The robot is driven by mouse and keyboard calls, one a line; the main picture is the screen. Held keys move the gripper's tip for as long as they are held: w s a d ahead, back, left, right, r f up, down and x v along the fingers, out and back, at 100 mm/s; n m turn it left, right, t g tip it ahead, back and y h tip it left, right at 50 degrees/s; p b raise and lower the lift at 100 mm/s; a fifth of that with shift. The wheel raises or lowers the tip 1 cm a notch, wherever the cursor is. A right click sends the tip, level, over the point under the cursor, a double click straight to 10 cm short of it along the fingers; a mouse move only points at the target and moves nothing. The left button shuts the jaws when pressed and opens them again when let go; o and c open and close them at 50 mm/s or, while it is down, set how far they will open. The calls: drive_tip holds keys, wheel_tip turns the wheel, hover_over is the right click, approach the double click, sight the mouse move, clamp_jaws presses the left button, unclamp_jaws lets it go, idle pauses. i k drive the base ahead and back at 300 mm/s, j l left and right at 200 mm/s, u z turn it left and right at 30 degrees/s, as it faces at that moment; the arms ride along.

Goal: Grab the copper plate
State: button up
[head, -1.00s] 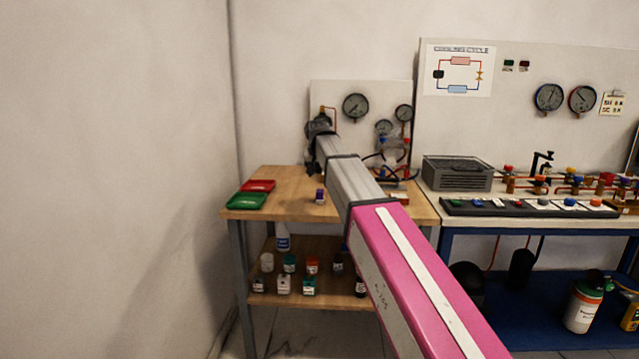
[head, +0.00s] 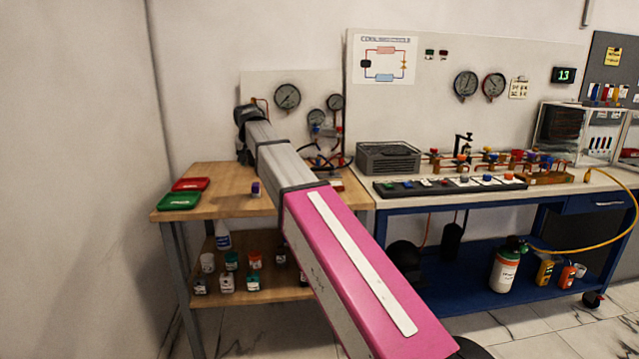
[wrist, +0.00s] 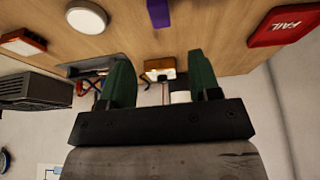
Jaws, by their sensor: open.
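My gripper (wrist: 160,58) shows in the wrist view with its two green fingers apart and nothing held between them. A small copper-orange block (wrist: 158,64) appears in the gap between the fingers, beyond them; I cannot tell whether it is the copper plate or touches a finger. No plate is clearly recognisable in the head view. There my pink and grey arm reaches over the wooden table (head: 215,205) towards the gauge panel, and its dark end hides the gripper.
A red tray (head: 190,184) and a green tray (head: 179,201) lie at the table's left. The gauge panel (head: 262,85) rises behind. A grey vented box (head: 388,158) stands on the blue bench at right.

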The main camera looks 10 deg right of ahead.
sight(338, 186)
drive_tip(key=i+l+u, duration=0.15)
drive_tip(key=l+u, duration=0.2)
drive_tip(key=l, duration=0.9)
drive_tip(key=l+u, duration=0.35)
drive_tip(key=l, duration=0.9)
